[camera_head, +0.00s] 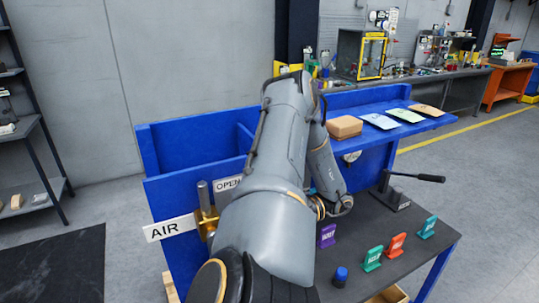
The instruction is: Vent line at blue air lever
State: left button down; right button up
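A white AIR sign (169,229) is on the front of a blue bench panel at the left. Beside it is a brass valve (207,222) with an upright grey cylindrical handle (203,194). No blue lever can be made out on this valve; part of it may be hidden by my arm. An OPEN sign (228,184) is just right of the handle, partly covered by my arm. One large grey arm of mine fills the middle of the view and folds back down on its right side. Neither of my grippers can be seen.
The dark bench top holds a blue-capped item (340,277), a purple tag stand (327,236), green and orange stands (372,258), and a black lever (415,177) on a block. A cardboard box (344,127) and flat packets (404,115) lie on the blue shelf.

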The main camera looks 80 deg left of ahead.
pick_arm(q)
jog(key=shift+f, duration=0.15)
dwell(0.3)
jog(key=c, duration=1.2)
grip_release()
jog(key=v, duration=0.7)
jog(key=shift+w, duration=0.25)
